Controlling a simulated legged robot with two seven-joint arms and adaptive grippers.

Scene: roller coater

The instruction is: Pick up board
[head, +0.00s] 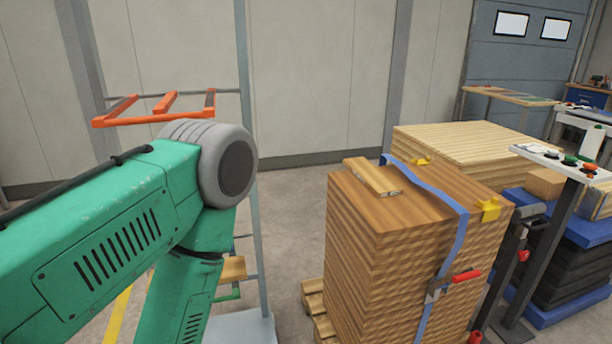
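A stack of brown wooden boards (370,260) stands right of centre in the head view. A blue strap (455,240) runs over its top and down its front, with a red-handled buckle (450,283) on the front face. A short, lighter board (366,176) lies loose on the top left of the stack. Which board is meant cannot be told.
A large green arm link fills the left and hides part of an orange-topped rack (160,108). A paler wood stack (470,145) stands behind. A control panel on a post (565,165) and a blue-and-black stack (570,270) stand right. Some floor (290,230) is clear.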

